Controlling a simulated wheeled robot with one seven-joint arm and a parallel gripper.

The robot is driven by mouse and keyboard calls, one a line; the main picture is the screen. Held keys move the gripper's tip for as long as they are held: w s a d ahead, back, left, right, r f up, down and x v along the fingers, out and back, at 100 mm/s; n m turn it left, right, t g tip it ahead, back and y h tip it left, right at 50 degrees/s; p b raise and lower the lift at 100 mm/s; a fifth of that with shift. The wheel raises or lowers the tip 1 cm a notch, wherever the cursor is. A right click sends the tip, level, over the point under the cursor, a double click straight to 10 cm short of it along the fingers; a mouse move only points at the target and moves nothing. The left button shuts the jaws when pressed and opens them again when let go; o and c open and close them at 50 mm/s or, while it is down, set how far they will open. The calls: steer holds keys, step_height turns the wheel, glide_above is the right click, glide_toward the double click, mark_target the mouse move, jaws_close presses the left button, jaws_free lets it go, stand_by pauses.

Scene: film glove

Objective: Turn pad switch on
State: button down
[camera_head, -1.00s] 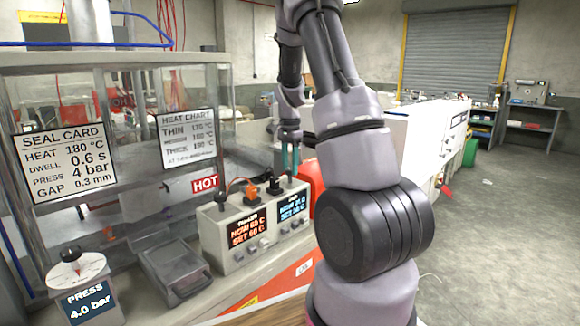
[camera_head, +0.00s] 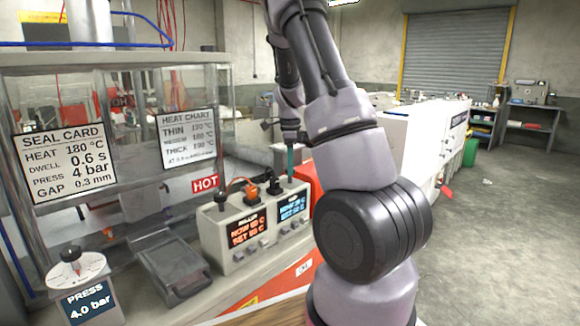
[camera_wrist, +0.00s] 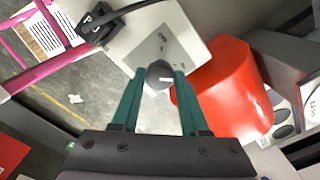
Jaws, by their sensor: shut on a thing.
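A pale control box (camera_head: 230,258) stands on the bench, with an orange-lit display (camera_head: 248,231) on the left and a blue-lit display (camera_head: 292,207) on the right. In the head view the fingers hide the knob.
A red object (camera_wrist: 225,90) lies close to the right finger. Left are a grey tray-like pad (camera_head: 172,268) and a press dial (camera_head: 75,265).

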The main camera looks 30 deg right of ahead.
stand_by(0.5)
steer(key=shift+c, duration=2.1)
jaws_free()
step_height(320, 180, up, 11)
